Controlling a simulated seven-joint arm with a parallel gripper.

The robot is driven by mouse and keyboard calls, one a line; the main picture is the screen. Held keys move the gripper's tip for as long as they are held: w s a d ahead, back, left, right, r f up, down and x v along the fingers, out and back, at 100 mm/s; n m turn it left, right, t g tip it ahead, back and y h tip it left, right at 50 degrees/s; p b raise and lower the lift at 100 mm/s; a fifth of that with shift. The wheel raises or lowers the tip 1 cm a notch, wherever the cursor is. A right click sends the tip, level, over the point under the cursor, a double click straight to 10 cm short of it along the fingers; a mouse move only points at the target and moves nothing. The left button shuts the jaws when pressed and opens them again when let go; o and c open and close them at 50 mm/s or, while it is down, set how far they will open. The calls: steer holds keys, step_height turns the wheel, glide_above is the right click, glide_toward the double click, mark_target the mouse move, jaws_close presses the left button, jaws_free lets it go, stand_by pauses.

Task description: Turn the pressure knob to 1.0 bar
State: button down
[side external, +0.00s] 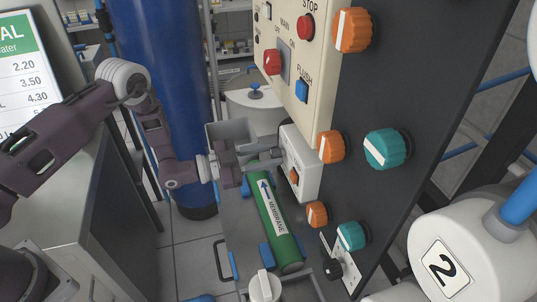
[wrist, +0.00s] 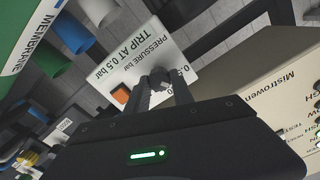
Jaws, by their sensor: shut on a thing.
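The white pressure box (side external: 304,172) is mounted low on the dark panel. In the wrist view its face (wrist: 160,45) reads "PRESSURE bar" and "TRIP AT 0.5 bar". My gripper (side external: 280,155) reaches the box from the left, and its fingers (wrist: 162,84) are shut on a small dark pressure knob (wrist: 159,75) on that face. The fingers cover most of the knob and part of its scale, so I cannot read its pointer. An orange part (wrist: 121,93) sits on the box beside the knob.
A green membrane tube (side external: 276,225) lies just below my gripper. Orange knobs (side external: 331,146) and teal knobs (side external: 387,149) stick out of the panel to the right. The cream control box (side external: 285,75) is above. A blue column (side external: 165,85) stands behind my arm.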

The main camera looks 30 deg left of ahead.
steer(key=m, duration=0.6)
steer(key=shift+f, duration=0.1)
stand_by(0.5)
steer(key=c, duration=1.1)
jaws_free()
steer(key=shift+s, duration=0.1)
steer(key=v, duration=0.7)
